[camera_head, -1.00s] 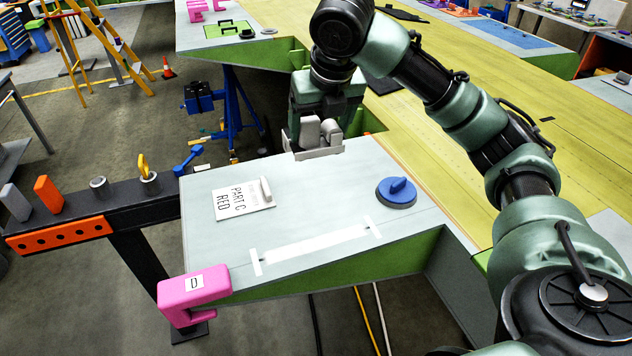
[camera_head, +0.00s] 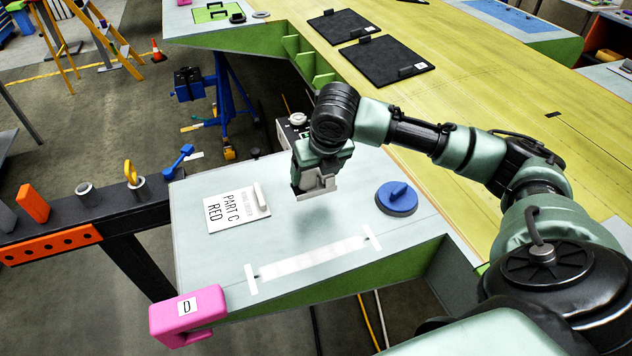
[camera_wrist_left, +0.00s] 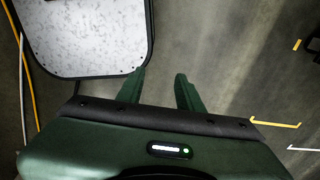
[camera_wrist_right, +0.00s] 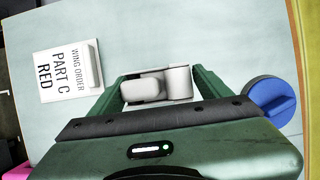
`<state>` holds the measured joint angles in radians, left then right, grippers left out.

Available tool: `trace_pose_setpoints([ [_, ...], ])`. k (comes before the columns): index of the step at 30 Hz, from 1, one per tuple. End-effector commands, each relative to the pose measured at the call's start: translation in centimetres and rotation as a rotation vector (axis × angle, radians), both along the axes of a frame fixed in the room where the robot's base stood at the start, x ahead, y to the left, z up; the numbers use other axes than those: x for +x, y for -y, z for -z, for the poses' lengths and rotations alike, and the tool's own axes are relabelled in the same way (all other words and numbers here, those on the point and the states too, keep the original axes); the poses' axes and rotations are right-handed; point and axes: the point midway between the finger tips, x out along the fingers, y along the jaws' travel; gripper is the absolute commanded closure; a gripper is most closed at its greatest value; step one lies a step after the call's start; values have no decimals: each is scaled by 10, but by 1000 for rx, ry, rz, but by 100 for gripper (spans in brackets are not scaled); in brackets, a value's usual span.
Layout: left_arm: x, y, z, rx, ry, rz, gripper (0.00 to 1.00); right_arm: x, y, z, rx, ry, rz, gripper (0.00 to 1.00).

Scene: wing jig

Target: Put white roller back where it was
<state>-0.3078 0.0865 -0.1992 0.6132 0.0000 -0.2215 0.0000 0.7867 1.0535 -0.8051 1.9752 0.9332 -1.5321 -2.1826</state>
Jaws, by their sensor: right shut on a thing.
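The white roller (camera_wrist_right: 158,86), a pale grey-white piece, is between the fingers of my right gripper (camera_wrist_right: 158,84) in the right wrist view. In the head view my right gripper (camera_head: 315,180) holds the roller (camera_head: 318,189) above the pale grey panel (camera_head: 300,240), with a shadow below it. It is between the order card and the blue round piece. My left gripper (camera_wrist_left: 160,82) shows only in its wrist view, with its fingers apart and nothing between them, over the floor.
The white "PART C RED" card (camera_head: 228,208) with a small white block lies left. The blue round piece (camera_head: 396,198) is right. White tape strips (camera_head: 312,258) lie in front, a pink "D" clamp (camera_head: 186,316) at the near corner. Two black mats (camera_head: 388,68) lie on the yellow surface behind.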

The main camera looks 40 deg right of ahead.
Motion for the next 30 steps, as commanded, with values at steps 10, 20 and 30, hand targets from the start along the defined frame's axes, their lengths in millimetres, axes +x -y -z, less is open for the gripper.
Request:
trace_pose_setpoints([
  [10, 20, 13, -13, -16, 31, -4, 64, 0, 0, 40, 1, -1, 1, 54],
  [20, 7, 8, -12, -10, 11, -2, 64, 0, -1, 48, 1, 2, -1, 54],
  [30, 8, 5, -12, -7, 13, 0, 64, 0, 0, 50, 1, 1, 0, 0],
])
